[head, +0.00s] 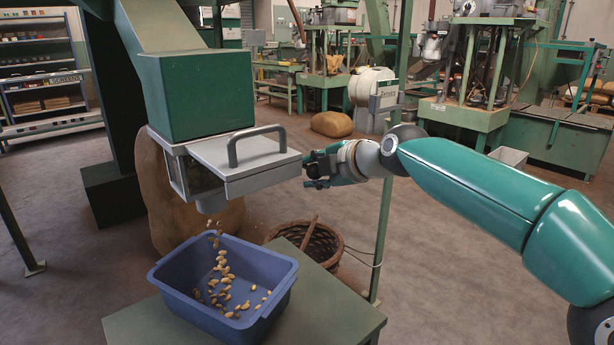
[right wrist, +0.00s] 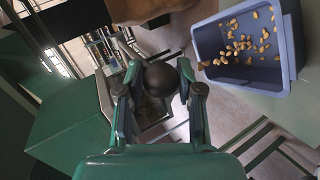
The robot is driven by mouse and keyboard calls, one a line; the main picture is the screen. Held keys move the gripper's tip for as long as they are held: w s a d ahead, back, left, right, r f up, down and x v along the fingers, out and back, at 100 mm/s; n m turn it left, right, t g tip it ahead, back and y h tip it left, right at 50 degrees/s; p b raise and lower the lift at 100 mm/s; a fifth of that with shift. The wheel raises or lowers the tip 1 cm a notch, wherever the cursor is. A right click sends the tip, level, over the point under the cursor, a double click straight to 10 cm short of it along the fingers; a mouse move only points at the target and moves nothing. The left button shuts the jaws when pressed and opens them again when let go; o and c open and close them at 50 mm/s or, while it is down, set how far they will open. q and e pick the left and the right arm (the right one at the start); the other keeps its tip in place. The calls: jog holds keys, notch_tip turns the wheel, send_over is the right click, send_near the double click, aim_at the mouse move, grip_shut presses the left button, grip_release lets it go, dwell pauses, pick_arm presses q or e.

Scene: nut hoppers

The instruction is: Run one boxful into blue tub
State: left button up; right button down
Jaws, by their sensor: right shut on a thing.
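The blue tub (head: 190,309) stands on a green table under the grey metal box (head: 245,162) of a green hopper (head: 195,95). Nuts (head: 217,255) are falling from the round spout (head: 211,203) under the box. Several nuts lie in the tub, which also shows in the right wrist view (right wrist: 252,82). The box has a grey handle (head: 257,135) on its lid. My right gripper (head: 314,168) is at the box's right side. In the right wrist view its fingers are shut around a dark ball knob (right wrist: 161,78). My left gripper is not in view.
The green table (head: 340,318) has bare room right of the tub. A wicker basket (head: 322,243) stands on the floor behind it, beside a full brown sack (head: 165,215). A thin green post (head: 385,225) stands behind my right arm.

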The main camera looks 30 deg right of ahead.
jog(key=shift+f, duration=0.85)
jog(key=c, duration=0.8)
grip_release()
jog(key=shift+f, duration=0.1)
jog(key=shift+w, duration=0.1)
jog(key=shift+r, duration=0.2)
jog(key=shift+r, duration=0.15)
jog(key=shift+s+d+r, duration=0.1)
jog(key=shift+s+r, duration=0.05)
jog(key=shift+s, duration=0.2)
jog(key=v, duration=1.1)
